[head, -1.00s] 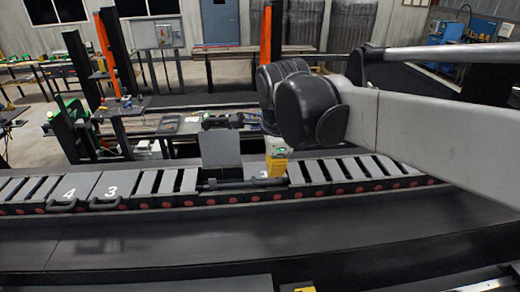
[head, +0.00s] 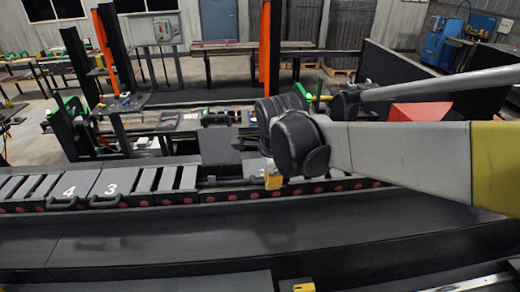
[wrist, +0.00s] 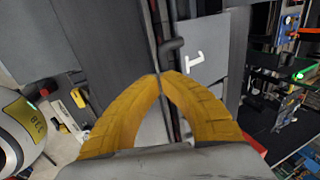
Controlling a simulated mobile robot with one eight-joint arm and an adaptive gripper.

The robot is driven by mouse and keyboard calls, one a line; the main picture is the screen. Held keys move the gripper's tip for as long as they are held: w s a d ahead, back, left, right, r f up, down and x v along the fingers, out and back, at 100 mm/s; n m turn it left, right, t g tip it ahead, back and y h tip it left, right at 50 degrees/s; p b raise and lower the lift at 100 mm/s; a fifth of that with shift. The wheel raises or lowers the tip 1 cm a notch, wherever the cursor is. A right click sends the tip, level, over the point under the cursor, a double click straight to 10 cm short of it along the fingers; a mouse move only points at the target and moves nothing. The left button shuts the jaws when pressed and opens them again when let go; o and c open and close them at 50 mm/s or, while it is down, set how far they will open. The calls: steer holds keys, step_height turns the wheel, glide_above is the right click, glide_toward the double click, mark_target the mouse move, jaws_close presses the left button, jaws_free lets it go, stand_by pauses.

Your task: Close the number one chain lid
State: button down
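The lid marked 1 (wrist: 208,55) is a grey plate in the wrist view, just beyond my fingertips, with a dark handle (wrist: 172,46) at its edge. My gripper (wrist: 160,75) has its two yellow fingers together at the tips, with nothing seen between them. In the head view my gripper (head: 273,181) is low at the chain's front edge, partly behind my arm. A grey lid (head: 216,145) stands upright and open left of it, its number not seen. I cannot tell whether my fingertips touch the lid or handle.
Shut lids marked 3 (head: 112,182) and 4 (head: 70,188) lie to the left on the chain, with handles at the front. My arm hides the chain's right part. A dark flat strip (head: 180,235) in front is clear. Work tables stand behind.

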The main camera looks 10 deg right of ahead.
steer(key=shift+t, duration=0.5)
steer(key=f+b, duration=0.2)
steer(key=s+f+b, duration=0.1)
steer(key=f+b, duration=0.1)
steer(key=shift+s+f, duration=0.1)
steer(key=shift+f, duration=0.15)
steer(key=shift+r, duration=0.15)
